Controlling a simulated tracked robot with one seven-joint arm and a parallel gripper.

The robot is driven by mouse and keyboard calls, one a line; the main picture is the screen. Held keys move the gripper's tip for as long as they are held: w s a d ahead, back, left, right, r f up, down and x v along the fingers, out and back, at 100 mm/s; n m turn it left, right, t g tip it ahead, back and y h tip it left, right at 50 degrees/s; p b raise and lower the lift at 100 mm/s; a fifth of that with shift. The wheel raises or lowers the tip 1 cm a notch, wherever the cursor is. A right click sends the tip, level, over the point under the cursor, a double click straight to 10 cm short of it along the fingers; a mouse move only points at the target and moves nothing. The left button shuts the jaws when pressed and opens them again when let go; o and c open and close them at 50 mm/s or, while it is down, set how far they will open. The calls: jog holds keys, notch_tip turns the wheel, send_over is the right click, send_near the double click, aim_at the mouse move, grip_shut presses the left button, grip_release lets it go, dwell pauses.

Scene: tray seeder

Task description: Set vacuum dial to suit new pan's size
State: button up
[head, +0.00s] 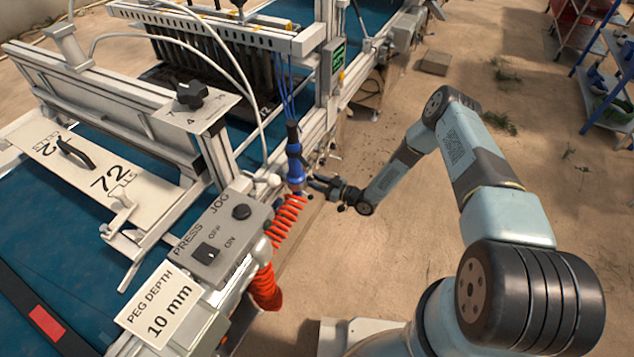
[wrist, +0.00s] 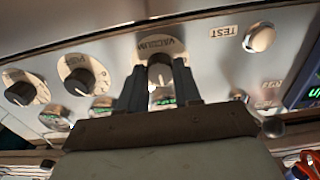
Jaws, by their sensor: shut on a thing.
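The vacuum dial (wrist: 160,64) is a round knob under a "VACUUM" label, upside down in the wrist view. My gripper (wrist: 158,82) has a dark finger on each side of it and is shut on it. The fingers cover part of the dial and its scale, so I cannot read its setting. In the head view my gripper (head: 318,184) is at the machine's right side, and the dial's face is hidden there. I cannot tell which part is the new pan. A pale plate (head: 84,160) marked "72" with a black handle lies on the machine at left.
Other knobs (wrist: 82,78) and a round TEST button (wrist: 259,37) are on the same panel. A blue-bodied part (head: 294,150) and an orange coiled hose (head: 287,220) are close to my gripper. The PRESS/JOG box (head: 222,232) is nearer. Open floor lies right.

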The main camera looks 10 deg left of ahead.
jog(key=shift+d+n, duration=0.1)
jog(key=shift+n, duration=2.7)
jog(key=o, duration=1)
jog(key=shift+o, duration=0.2)
jog(key=v, duration=1.3)
jog(key=shift+s+d, duration=0.15)
jog(key=shift+d, duration=0.2)
